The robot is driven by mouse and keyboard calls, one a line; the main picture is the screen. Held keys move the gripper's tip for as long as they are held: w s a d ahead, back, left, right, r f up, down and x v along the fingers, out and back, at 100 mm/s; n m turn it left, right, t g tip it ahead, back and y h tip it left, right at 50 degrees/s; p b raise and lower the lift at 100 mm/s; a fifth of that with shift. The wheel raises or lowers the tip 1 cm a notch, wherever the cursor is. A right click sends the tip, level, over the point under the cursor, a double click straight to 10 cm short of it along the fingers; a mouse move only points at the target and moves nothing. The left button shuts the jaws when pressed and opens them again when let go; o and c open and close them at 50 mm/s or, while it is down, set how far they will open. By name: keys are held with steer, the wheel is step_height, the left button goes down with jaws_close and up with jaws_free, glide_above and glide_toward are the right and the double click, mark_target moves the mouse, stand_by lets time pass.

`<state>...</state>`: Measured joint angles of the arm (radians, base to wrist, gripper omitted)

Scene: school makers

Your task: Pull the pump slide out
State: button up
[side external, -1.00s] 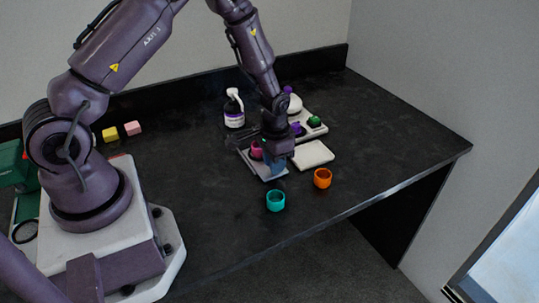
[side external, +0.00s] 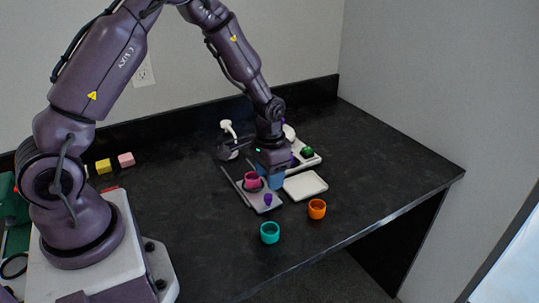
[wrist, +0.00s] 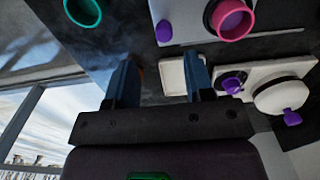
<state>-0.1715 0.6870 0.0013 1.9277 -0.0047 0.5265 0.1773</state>
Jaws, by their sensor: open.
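My gripper (side external: 273,180) has blue fingers and hangs low beside a grey plate (side external: 248,196). In the wrist view the fingers of my gripper (wrist: 161,85) are apart with nothing held between them. The plate carries a pink ring-shaped cup (side external: 253,181) and a small purple knob (side external: 268,199). In the wrist view the purple knob (wrist: 163,31) and pink cup (wrist: 234,20) lie beyond the fingertips. I cannot tell which part is the pump slide. A white base (side external: 312,161) behind my gripper bears a green knob (side external: 307,152), a purple knob and a white round part.
A white tray (side external: 305,186) lies right of my gripper. A teal cup (side external: 270,233) and an orange cup (side external: 317,209) stand in front. A bottle with a white pump head (side external: 228,129) is partly hidden behind my arm. Yellow (side external: 103,166) and pink (side external: 126,160) blocks lie back left.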

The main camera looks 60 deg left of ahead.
step_height(320, 180, up, 7)
steer(key=shift+f, duration=0.1)
stand_by(0.3)
steer(key=s+d+r+t, duration=0.2)
steer(key=s+d+r, duration=0.1)
steer(key=s+r, duration=0.6)
steer(key=s+d+r+t, duration=0.3)
steer(key=s+r, duration=0.6)
steer(key=r, duration=0.1)
steer(key=shift+s+d+r+t, duration=0.2)
steer(key=shift+d+r+t, duration=0.05)
steer(key=shift+d+t, duration=0.05)
